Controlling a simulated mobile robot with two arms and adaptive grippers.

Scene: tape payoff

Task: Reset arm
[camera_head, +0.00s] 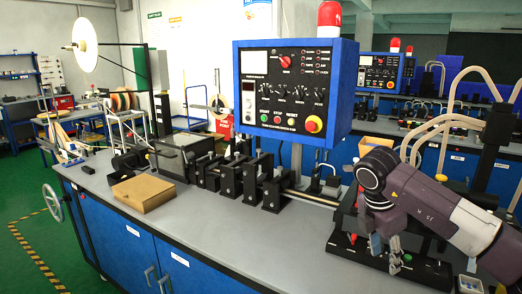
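My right arm comes in from the right edge, over the near right part of the grey workbench (235,228). Its wrist bends down, and my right gripper (384,250) hangs low over a dark base plate (345,246) with red and black fixture parts. The gripper is small and partly hidden by the wrist and the fixture, so its opening and any contact are unclear. My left gripper is out of view. A large white tape reel (84,43) stands on a payoff stand at the back left.
A blue control panel (285,93) with a red beacon stands over the bench's middle. Black roller blocks (228,180) line the bench below it. A cardboard box (143,192) sits at the left front. The bench's front middle is clear. Pale curved hoses (437,125) rise behind my arm.

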